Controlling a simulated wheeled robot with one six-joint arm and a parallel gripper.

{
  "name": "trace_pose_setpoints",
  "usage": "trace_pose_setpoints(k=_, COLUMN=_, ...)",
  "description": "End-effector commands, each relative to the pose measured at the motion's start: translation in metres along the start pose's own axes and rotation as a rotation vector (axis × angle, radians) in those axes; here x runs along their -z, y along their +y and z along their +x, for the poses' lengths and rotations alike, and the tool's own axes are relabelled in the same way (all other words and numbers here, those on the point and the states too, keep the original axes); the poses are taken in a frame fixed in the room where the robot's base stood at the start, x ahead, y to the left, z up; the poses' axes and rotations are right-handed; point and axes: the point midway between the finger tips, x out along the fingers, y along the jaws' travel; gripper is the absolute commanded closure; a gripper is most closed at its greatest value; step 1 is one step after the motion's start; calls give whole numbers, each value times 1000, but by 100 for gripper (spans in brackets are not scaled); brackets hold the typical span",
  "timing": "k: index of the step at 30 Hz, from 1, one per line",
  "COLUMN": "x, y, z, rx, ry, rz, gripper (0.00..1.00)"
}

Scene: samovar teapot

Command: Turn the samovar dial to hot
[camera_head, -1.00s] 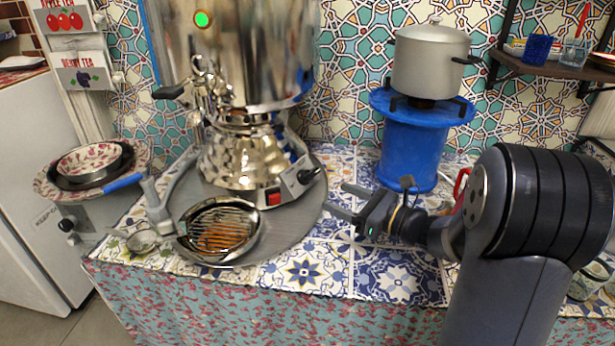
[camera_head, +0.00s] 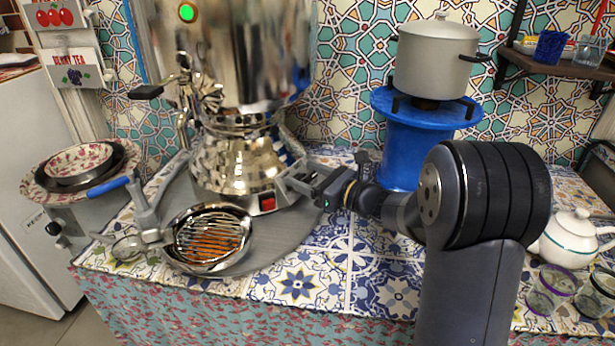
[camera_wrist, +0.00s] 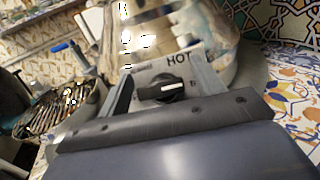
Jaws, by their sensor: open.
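The samovar (camera_head: 235,165) is a shiny metal urn at the back left, with a green light (camera_head: 188,12) on its body and a red switch (camera_head: 267,203) at its base. In the wrist view its dial (camera_wrist: 162,89) is a black knob with a pale pointer mark on a grey panel, and the word HOT shows above and right of it. My gripper (camera_head: 297,180) is at the base panel, beside the red switch. In the wrist view its open fingers (camera_wrist: 160,88) stand to either side of the dial. I cannot tell whether they touch it. In the head view the gripper hides the dial.
A round grill drip tray (camera_head: 212,238) stands in front of the samovar. A blue stand (camera_head: 408,150) with a grey pot (camera_head: 436,62) is at the back right. A white teapot (camera_head: 572,238) and glasses (camera_head: 550,292) are at the right. The tiled front middle is clear.

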Motion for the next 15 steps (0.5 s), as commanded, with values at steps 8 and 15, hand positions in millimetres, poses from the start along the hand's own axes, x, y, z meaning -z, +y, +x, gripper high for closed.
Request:
trace_pose_setpoints(k=8, x=0, y=0, z=0, rx=0, ry=0, rz=0, gripper=49)
trace_pose_setpoints(k=15, x=0, y=0, z=0, rx=0, ry=0, rz=0, gripper=68)
